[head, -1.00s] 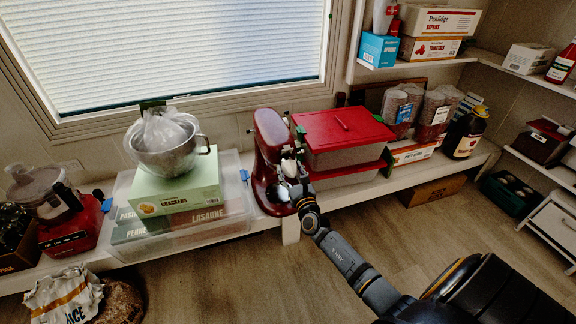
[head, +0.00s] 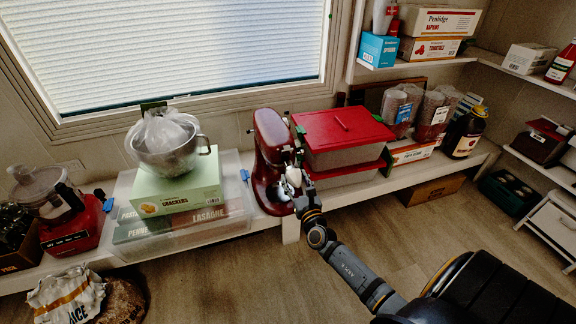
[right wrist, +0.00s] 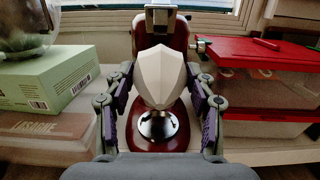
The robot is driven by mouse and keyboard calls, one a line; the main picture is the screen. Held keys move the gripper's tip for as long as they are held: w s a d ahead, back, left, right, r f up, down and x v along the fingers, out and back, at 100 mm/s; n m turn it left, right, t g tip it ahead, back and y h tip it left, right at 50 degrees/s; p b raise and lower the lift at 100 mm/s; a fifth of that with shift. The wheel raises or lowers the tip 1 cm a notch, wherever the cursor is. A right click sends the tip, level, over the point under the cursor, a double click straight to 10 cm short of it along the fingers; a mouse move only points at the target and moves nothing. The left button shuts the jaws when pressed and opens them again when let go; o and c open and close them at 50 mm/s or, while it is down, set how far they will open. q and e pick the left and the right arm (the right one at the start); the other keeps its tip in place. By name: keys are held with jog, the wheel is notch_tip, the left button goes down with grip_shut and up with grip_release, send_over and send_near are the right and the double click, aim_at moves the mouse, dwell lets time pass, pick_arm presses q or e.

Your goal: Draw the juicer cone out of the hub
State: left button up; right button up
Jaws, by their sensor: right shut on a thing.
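The juicer cone (right wrist: 161,76) is off-white and faceted, and fills the middle of the right wrist view. It also shows small and pale in the head view (head: 293,176). My right gripper (right wrist: 160,92) has its purple-padded fingers on either side of the cone and is shut on it. The red stand mixer (head: 268,150) stands behind the cone on the shelf. Its hub is hidden behind the cone, so I cannot tell whether the cone's shaft is still inside. My left gripper is not in view.
Red-lidded bins (head: 342,135) stand close to the mixer's right. A green crackers box (head: 178,190) with a steel bowl (head: 168,153) on it stands to the left, on a clear tub (head: 240,208).

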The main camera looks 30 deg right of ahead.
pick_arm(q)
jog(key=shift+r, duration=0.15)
pick_arm(e)
jog(key=shift+v, duration=0.85)
jog(key=shift+r, duration=0.15)
